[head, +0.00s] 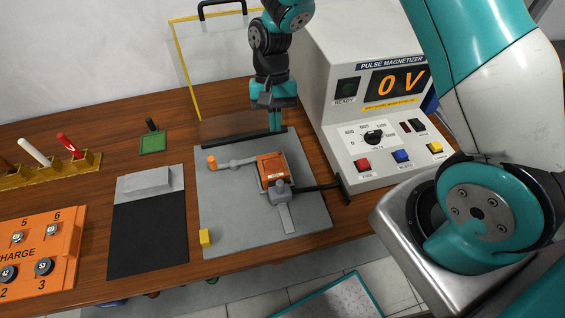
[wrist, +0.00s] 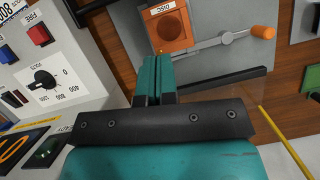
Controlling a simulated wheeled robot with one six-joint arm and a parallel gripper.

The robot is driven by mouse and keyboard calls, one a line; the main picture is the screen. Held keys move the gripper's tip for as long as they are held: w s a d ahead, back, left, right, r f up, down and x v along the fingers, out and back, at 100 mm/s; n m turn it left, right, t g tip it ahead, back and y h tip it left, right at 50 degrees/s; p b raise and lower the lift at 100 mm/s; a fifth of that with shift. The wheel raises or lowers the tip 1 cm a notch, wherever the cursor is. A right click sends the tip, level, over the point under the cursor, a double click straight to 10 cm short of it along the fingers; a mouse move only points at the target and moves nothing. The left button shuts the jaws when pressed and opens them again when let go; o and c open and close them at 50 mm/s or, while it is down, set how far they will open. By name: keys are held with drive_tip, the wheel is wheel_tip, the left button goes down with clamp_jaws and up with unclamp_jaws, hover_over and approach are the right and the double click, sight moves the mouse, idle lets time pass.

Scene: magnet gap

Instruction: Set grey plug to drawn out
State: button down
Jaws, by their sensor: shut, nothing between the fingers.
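The grey plug (head: 281,192) is a small grey block at the front edge of the orange coil block (head: 271,166) on the grey base plate (head: 225,205). It appears to touch that block; how deep it sits I cannot tell. A grey strip (head: 286,218) runs from it toward the front. A black cable leads from it to the right. My gripper (head: 275,128) is shut and empty, behind the orange block and apart from the plug. In the wrist view, my gripper (wrist: 155,68) points toward the orange block (wrist: 168,24); the plug is out of frame.
A grey lever with an orange knob (head: 212,162) is left of the orange block. The pulse magnetizer (head: 375,150), reading 0 V, stands on the right. A clear yellow-edged panel (head: 215,70) stands behind. A yellow block (head: 205,237) lies on the plate's front left.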

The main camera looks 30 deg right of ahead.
sight(280, 190)
drive_tip(key=p+x, duration=0.2)
drive_tip(key=x, duration=0.6)
drive_tip(key=shift+s+f, duration=0.15)
drive_tip(key=shift+s, duration=0.1)
drive_tip(key=shift+s+a+p, duration=0.25)
drive_tip(key=shift+s+p, duration=0.15)
drive_tip(key=shift+s, duration=0.2)
drive_tip(key=shift+s+a+p, duration=0.2)
drive_tip(key=shift+s+p, duration=0.15)
drive_tip(key=shift+s, duration=0.25)
drive_tip(key=shift+s+a, duration=0.2)
drive_tip(key=shift+s, duration=0.25)
drive_tip(key=shift+s, duration=0.1)
